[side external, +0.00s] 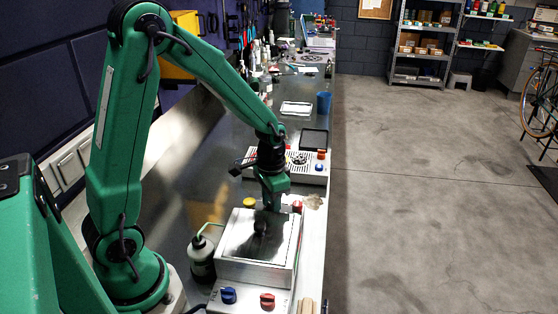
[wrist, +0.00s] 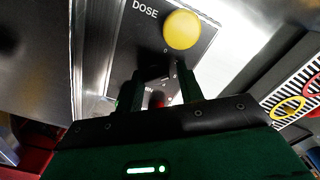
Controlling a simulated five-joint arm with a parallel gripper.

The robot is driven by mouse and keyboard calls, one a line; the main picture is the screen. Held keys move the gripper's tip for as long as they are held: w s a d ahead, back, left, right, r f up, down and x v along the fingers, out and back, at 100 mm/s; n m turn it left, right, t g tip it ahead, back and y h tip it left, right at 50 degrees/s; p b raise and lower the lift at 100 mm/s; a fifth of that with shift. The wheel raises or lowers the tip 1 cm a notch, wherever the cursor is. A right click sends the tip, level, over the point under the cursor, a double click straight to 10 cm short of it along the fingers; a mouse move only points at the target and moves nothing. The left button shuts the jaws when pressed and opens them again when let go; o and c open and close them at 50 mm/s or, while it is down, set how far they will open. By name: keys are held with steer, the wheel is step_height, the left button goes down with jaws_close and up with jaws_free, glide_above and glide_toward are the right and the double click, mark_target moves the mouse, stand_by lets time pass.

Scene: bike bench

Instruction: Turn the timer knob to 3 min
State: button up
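My gripper (side external: 272,203) points down over the back edge of a steel-topped box (side external: 262,262) in the side view. In the wrist view, the two fingers of my gripper (wrist: 166,80) stand apart, with dark panel and small pale scale marks between them. A small dark and red part (wrist: 157,99) shows low between the fingers; I cannot tell if it is the timer knob. Part of a label ending in "IN" is beside it. The timer knob's setting cannot be read. A yellow button (wrist: 181,30) sits beyond the fingers, next to "DOSE".
A slotted tray (side external: 303,164) and a blue cup (side external: 323,103) are farther back on the bench.

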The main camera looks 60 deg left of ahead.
steer(key=shift+d+r, duration=0.1)
steer(key=shift+r, duration=0.05)
steer(key=shift+r, duration=3.8)
steer(key=shift+s+d+r, duration=0.1)
steer(key=shift+s+r, duration=0.15)
steer(key=shift+r, duration=0.3)
steer(key=s+d+r+t, duration=0.2)
steer(key=s+r+t, duration=0.1)
steer(key=s+r, duration=0.2)
steer(key=s+d+r+n+t, duration=0.1)
steer(key=s+d+r+t, duration=0.1)
steer(key=s+r, duration=0.3)
steer(key=shift+s+r+n+t, duration=0.15)
steer(key=shift+s+n+t, duration=0.2)
steer(key=shift+s, duration=1)
